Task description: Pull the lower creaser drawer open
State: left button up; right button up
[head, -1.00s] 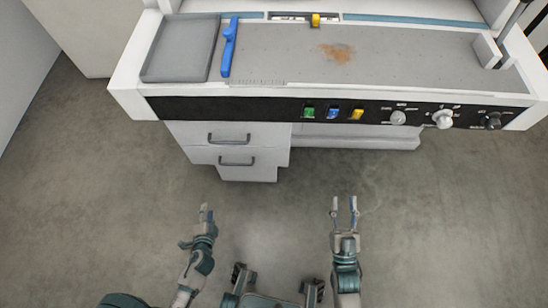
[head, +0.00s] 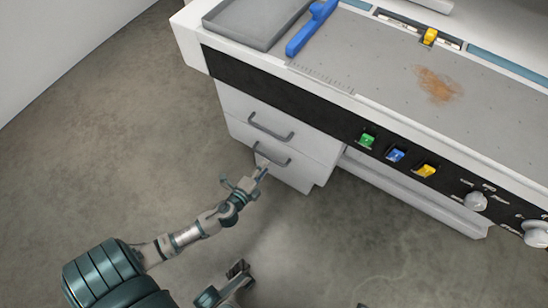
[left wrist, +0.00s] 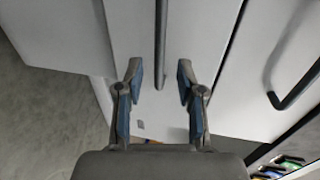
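The lower creaser drawer (head: 298,176) is a pale front with a grey bar handle (head: 272,158), below the upper drawer (head: 310,139). It looks shut. My left gripper (head: 263,167) reaches this lower handle in the head view. In the left wrist view the left gripper (left wrist: 159,72) is open. The lower handle (left wrist: 161,40) runs between its two fingertips, with gaps on both sides.
The upper drawer's handle (head: 270,127) is close above. The creaser's black control strip (head: 290,99) with coloured switches and knobs overhangs the drawers. The floor (head: 330,240) in front is clear.

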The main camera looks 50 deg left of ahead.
aim_at(269, 157)
pick_arm(q)
jog(key=x, duration=0.3)
jog(key=b+x, duration=0.1)
jog(key=x, duration=0.1)
jog(key=shift+w+a+f, duration=0.2)
jog(key=shift+a+f, duration=0.1)
jog(key=shift+a, duration=0.1)
jog(key=shift+d+r, duration=0.15)
jog(key=shift+d, duration=0.05)
jog(key=shift+a, duration=0.1)
grip_shut()
jog(key=shift+a, duration=0.1)
